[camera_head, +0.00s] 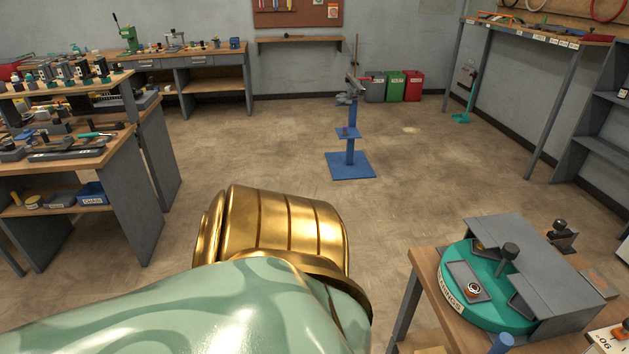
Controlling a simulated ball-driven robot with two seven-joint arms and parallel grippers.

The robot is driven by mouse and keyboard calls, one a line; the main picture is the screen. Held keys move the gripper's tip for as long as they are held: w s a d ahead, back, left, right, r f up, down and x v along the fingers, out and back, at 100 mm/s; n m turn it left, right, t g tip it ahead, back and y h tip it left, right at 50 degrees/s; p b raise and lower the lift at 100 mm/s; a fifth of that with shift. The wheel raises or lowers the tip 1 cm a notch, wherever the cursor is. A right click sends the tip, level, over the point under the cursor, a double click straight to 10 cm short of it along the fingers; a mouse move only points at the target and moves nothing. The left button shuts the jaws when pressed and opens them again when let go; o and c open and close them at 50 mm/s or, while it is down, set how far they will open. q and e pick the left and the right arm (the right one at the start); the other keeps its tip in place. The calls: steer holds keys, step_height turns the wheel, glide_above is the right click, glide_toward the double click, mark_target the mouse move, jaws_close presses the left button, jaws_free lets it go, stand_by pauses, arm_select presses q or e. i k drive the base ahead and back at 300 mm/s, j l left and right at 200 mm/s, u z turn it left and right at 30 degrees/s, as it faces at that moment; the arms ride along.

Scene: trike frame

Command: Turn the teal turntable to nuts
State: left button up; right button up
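The teal turntable (458,272) sits on a wooden table at the lower right. A grey angular cover hides its right and back part. No label for nuts can be read. One of my arms, green with gold bands, fills the lower left and middle, left of the turntable and apart from it in the picture. Neither gripper's fingers show.
The wooden table's (427,262) left edge shows beside the turntable. A black-knobbed fixture (560,235) stands behind the cover, and a blue cylinder (502,343) in front. A blue stand (349,165) is on the open floor. Workbenches (100,150) line the left.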

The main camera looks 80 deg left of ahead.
mark_target(498, 308)
steer(key=u, duration=1.3)
